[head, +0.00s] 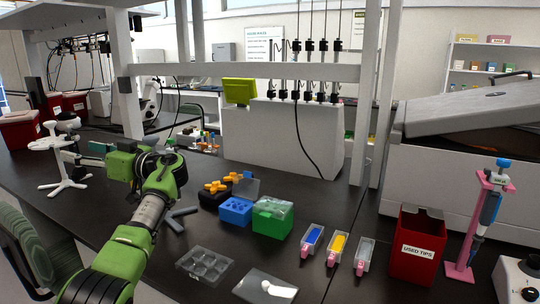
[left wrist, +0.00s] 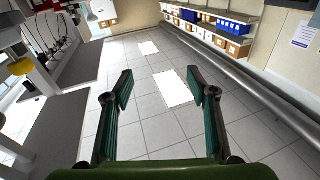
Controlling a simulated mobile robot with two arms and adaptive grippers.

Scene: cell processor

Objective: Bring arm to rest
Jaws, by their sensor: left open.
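My left arm (head: 146,210) reaches up from the lower left of the head view, over the black bench. Its gripper (head: 76,152) points left, near the white pipette stand (head: 62,172). The fingers are small and partly lost against the bench there. In the left wrist view the left gripper (left wrist: 159,82) is open, with two teal-padded fingers apart and nothing between them. My right gripper is in neither view.
Right of the arm stand a blue rack (head: 235,211), a green box (head: 272,219), a clear well plate (head: 205,265), colored tip trays (head: 336,247), a red used tips bin (head: 418,245) and a pink pipette stand (head: 466,238). Shelf posts (head: 125,75) rise behind.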

